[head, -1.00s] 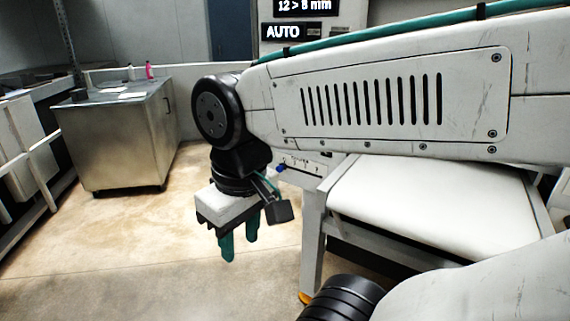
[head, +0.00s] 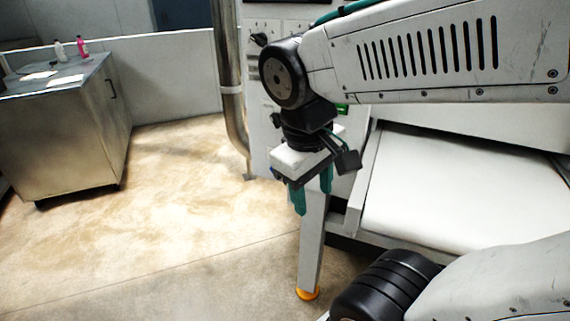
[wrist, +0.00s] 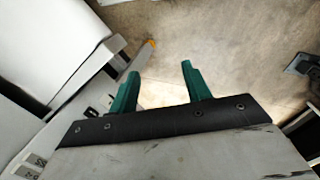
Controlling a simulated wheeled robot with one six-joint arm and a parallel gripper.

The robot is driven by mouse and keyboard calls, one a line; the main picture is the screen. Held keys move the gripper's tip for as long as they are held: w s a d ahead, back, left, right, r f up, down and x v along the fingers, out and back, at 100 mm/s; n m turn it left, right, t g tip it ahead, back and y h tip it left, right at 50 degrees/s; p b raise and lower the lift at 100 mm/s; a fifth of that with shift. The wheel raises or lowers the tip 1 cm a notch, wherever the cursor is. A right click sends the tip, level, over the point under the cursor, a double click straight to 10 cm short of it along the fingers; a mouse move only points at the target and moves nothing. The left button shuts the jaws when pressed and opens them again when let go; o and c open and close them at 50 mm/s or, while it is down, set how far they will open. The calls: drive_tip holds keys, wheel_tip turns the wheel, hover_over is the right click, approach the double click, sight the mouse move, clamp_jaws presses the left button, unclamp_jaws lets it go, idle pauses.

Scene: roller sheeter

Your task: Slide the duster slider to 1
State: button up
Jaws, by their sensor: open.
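My gripper (head: 313,197) points down in the head view, its two teal fingers apart with nothing between them. It hangs in front of the sheeter's front leg (head: 312,250). In the wrist view the open fingers (wrist: 160,70) are over bare floor, with the machine's white side to their left. I cannot make out the duster slider or its number marks for certain. My wrist hides part of the machine's side in the head view. Only partial dark markings show on a light panel (wrist: 45,150) at the wrist view's lower left.
The sheeter's white bed (head: 455,190) spreads to the right, close to my arm. A metal cabinet (head: 60,140) with bottles stands at the left. A vertical steel pipe (head: 232,90) stands behind my gripper. The floor (head: 170,220) between is clear.

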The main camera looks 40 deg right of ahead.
drive_tip(key=w+d+f+n+g+h, duration=0.1)
drive_tip(key=w+d+f+n+h, duration=0.2)
drive_tip(key=w+d+n+h, duration=0.3)
drive_tip(key=w+d+f+n+g+h, duration=0.2)
drive_tip(key=w+d+f+n+h, duration=0.15)
drive_tip(key=w+d+h, duration=0.45)
drive_tip(key=w+a+f+n+t, duration=0.2)
drive_tip(key=w+f+n+t, duration=0.4)
drive_tip(key=w+f+n, duration=0.2)
drive_tip(key=w+a+f+n+t, duration=0.2)
drive_tip(key=w+f+n+t, duration=0.4)
drive_tip(key=w+f+n, duration=0.25)
drive_tip(key=shift+m, duration=0.3)
drive_tip(key=x, duration=0.7)
drive_tip(key=shift+d+r, duration=0.2)
drive_tip(key=shift+d, duration=0.05)
